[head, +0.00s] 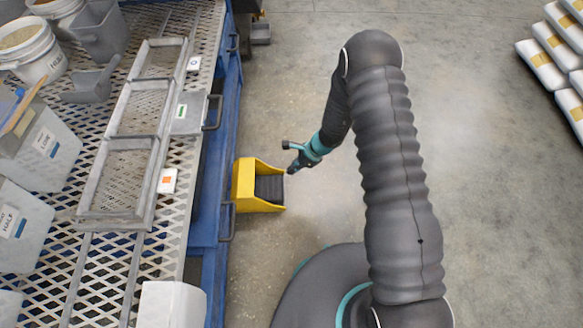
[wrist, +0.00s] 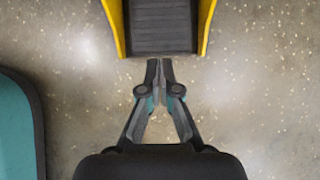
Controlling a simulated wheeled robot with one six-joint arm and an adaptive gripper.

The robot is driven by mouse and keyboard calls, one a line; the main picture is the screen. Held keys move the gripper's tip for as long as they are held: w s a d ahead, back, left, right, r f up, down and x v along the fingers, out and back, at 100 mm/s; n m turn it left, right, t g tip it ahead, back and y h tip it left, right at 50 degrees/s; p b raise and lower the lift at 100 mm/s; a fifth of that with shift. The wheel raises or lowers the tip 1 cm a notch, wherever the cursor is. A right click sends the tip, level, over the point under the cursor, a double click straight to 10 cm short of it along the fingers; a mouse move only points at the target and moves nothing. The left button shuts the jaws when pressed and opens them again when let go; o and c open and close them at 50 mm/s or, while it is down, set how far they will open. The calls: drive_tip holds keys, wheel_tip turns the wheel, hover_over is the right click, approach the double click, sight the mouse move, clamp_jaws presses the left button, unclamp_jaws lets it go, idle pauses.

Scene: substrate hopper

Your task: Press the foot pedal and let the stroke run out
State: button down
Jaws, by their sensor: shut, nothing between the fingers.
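The foot pedal is a black ribbed plate (head: 269,188) inside a yellow guard (head: 243,185), on the concrete floor beside the blue bench frame. In the wrist view the ribbed pedal plate (wrist: 161,25) is at the top centre, between the yellow guard's side walls (wrist: 118,25). My gripper (head: 292,171) is just right of the guard's open side in the head view. In the wrist view my gripper (wrist: 159,65) has its fingertips together and empty, pointing at the pedal's near edge. I cannot tell whether the tips touch the pedal.
A blue bench (head: 210,190) with a metal mesh top stands at the left, holding a metal frame (head: 130,140), white buckets (head: 30,50) and bins. Stacked white packs (head: 545,65) lie at the upper right. The concrete floor between is clear.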

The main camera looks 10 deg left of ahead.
drive_tip(key=b, duration=0.4)
approach(272, 187)
drive_tip(key=shift+x, duration=1.3)
drive_tip(key=shift+a, duration=0.1)
drive_tip(key=shift+s+f, duration=0.1)
drive_tip(key=shift+b+x, duration=2.45)
drive_tip(key=shift+x, duration=0.25)
drive_tip(key=shift+r+p, duration=0.4)
drive_tip(key=shift+r, duration=0.15)
drive_tip(key=p+v, duration=0.4)
drive_tip(key=v, duration=0.5)
drive_tip(key=shift+d, duration=0.2)
